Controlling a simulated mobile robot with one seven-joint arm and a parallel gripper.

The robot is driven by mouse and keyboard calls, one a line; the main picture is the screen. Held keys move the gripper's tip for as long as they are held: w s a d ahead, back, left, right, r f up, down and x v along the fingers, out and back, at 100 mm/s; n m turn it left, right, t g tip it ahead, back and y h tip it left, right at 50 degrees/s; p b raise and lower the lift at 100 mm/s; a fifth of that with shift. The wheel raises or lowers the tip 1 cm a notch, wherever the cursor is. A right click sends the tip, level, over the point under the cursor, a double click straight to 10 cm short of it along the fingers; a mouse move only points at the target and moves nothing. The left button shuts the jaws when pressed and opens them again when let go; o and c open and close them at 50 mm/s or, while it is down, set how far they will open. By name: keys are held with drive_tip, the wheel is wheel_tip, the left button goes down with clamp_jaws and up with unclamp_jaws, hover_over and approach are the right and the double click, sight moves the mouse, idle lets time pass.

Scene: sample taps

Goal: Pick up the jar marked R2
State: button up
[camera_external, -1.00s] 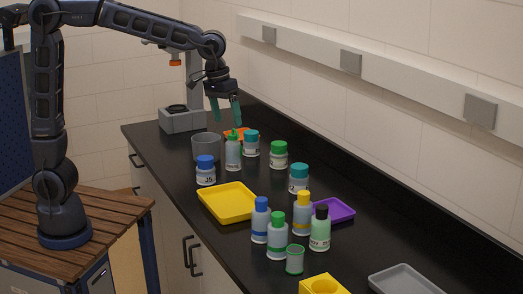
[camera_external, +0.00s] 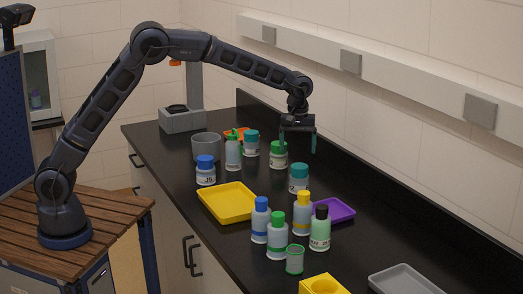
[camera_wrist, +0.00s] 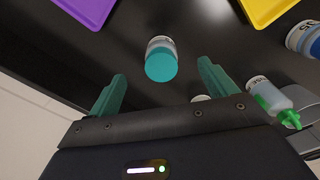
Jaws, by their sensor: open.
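I cannot read R2 on any jar. A jar with a teal lid (camera_external: 299,179) stands upright on the black counter; in the wrist view, what looks like the same jar (camera_wrist: 161,60) is ahead, between my fingertips in the picture. My gripper (camera_external: 298,146) is open and empty, fingers pointing down, above the counter behind this jar and apart from it. A green-lidded jar (camera_external: 279,158) is partly behind one finger. A second teal-lidded jar (camera_external: 251,147) and a blue-lidded jar (camera_external: 205,172) stand farther left; the blue one also shows in the wrist view (camera_wrist: 309,38).
A squeeze bottle (camera_external: 233,155) and grey cup (camera_external: 205,147) stand at left. A yellow tray (camera_external: 228,216) and purple tray (camera_external: 346,210) lie nearby. Several bottles (camera_external: 278,242) crowd the front. The wall (camera_external: 420,140) bounds the counter behind.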

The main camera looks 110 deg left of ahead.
sight(299, 176)
drive_tip(key=a+f, duration=0.2)
drive_tip(key=shift+w+a+f+n, duration=0.25)
drive_tip(key=shift+a+f+n, duration=0.05)
drive_tip(key=shift+a+n, duration=0.1)
wheel_tip(299, 176, down, 5)
drive_tip(key=shift+f, duration=0.2)
drive_tip(key=shift+s+a+f, duration=0.1)
drive_tip(key=shift+f, duration=1.25)
drive_tip(key=shift+s+a+f, duration=0.1)
drive_tip(key=shift+f, duration=1.25)
drive_tip(key=c, duration=1.1)
drive_tip(key=shift+r, duration=0.2)
